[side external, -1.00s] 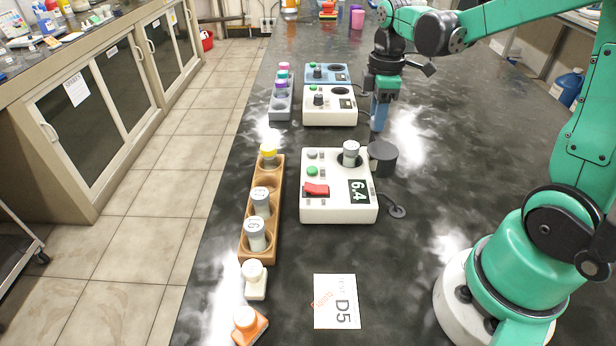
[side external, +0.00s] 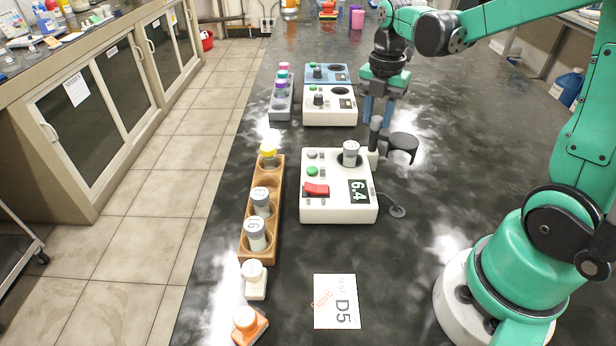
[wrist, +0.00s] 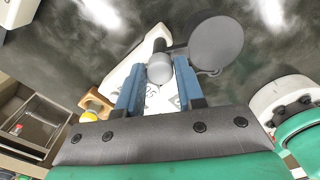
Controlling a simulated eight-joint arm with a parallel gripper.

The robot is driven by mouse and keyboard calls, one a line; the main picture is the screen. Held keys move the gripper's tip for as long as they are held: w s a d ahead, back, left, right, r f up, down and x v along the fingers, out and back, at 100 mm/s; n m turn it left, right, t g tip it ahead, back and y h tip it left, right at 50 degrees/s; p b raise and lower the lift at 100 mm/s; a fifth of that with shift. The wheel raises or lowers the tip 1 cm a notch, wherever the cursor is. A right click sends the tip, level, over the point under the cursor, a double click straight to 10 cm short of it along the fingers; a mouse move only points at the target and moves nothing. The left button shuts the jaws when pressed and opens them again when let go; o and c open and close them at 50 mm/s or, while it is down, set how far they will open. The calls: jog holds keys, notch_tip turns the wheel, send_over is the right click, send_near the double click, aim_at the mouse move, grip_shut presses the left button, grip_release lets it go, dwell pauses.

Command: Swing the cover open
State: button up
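The cover (side external: 403,146) is a dark grey disc, tilted up at the right side of the white meter (side external: 329,210) with the 6.4 display. A grey upright knob (side external: 376,130) stands beside it at the meter's edge. A grey-capped vial (side external: 351,149) stands in the meter's round well, uncovered. My gripper (side external: 378,118) is above the knob with its two blue fingers apart. In the wrist view my gripper (wrist: 158,68) is open, with the rounded knob (wrist: 160,69) seen between the fingers and the cover (wrist: 217,43) to their right. Contact with the knob cannot be told.
A wooden rack (side external: 246,248) with vials stands left of the meter. Two more devices (side external: 330,118) and a grey rack (side external: 280,110) stand behind. A D5 card (side external: 336,318) lies in front.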

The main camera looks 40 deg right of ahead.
jog(key=o, duration=0.9)
jog(key=shift+r, duration=3.5)
jog(key=s+a+f+m+t, duration=0.1)
jog(key=s+a+m+t, duration=0.1)
jog(key=a+m, duration=0.4)
jog(key=s+a+f+m+t, duration=0.1)
jog(key=a+m+t, duration=0.4)
jog(key=m, duration=1)
jog(key=shift+s+a+f, duration=0.4)
jog(key=shift+a+f, duration=0.2)
jog(key=shift+f, duration=0.1)
